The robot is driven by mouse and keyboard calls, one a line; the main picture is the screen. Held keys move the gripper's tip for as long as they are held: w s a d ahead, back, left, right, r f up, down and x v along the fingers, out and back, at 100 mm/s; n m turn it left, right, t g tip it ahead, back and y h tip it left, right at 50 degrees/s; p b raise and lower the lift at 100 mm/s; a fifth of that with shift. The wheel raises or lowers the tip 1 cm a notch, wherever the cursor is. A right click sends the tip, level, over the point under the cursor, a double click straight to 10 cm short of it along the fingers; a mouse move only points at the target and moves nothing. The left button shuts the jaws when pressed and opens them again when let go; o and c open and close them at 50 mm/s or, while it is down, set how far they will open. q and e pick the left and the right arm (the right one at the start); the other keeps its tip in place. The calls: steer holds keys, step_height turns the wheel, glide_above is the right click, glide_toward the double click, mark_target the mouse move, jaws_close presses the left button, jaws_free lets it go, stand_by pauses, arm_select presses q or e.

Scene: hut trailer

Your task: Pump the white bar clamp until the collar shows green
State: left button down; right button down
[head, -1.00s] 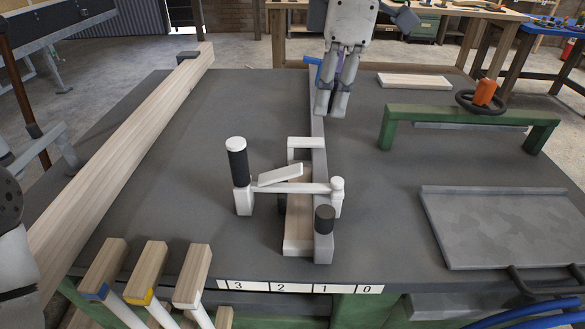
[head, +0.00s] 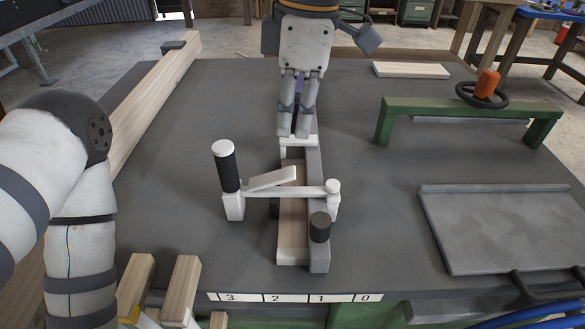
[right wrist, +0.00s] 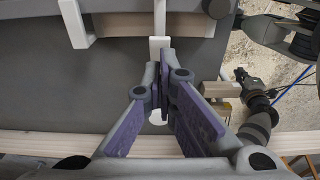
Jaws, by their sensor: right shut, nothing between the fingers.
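The white bar clamp (head: 310,190) lies across a light wooden block (head: 292,235) in the middle of the dark table in the head view. A black-gripped post (head: 226,168) stands at its left end, with a slanted white lever (head: 272,179) beside it. A white knob (head: 333,187) is at its right end. I see no green on it. My right gripper (head: 293,134) is shut and empty, pointing down at the white bracket (head: 299,141) behind the clamp; contact is unclear. White parts (right wrist: 75,20) show in the right wrist view.
A long timber (head: 150,95) lies at the left. A green bridge (head: 470,108) with an orange-handled wheel (head: 486,85) and a grey metal plate (head: 505,230) are at the right. A numbered strip (head: 295,297) marks the front edge. The table left of the clamp is clear.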

mark_target(288, 173)
steer(key=shift+f, duration=0.1)
